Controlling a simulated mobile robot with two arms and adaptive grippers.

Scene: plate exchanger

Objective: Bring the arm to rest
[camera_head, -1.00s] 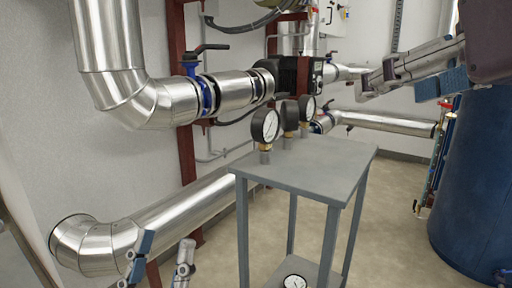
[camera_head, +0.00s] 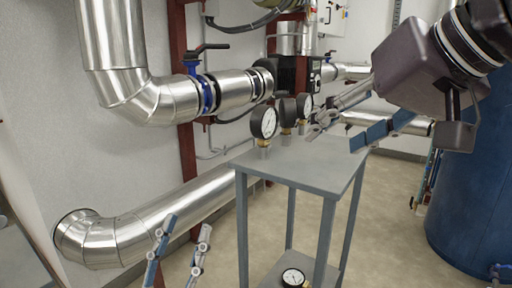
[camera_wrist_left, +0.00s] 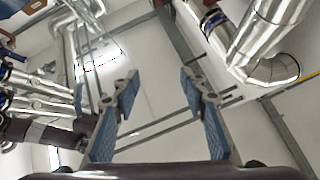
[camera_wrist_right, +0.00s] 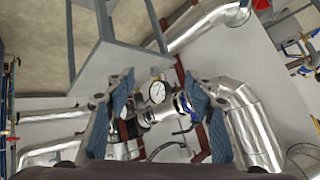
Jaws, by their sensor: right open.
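My right gripper (camera_head: 336,132) comes in from the right of the head view, its fingers pointing left at the right part of the grey table (camera_head: 258,172). It is open and holds nothing. In the right wrist view its blue-padded fingers (camera_wrist_right: 162,92) stand apart, with a gauge and a steel pipe seen beyond them. My left gripper (camera_head: 185,235) shows only as two finger ends at the bottom of the head view, left of the table. In the left wrist view its fingers (camera_wrist_left: 160,90) are apart with nothing between them, so it is open.
Several pressure gauges (camera_head: 263,124) stand along the back of the tabletop, close to my right fingertips. Another gauge (camera_head: 293,277) lies on the lower shelf. Insulated pipes (camera_head: 160,100) run along the wall. A blue tank (camera_head: 475,190) stands at the right.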

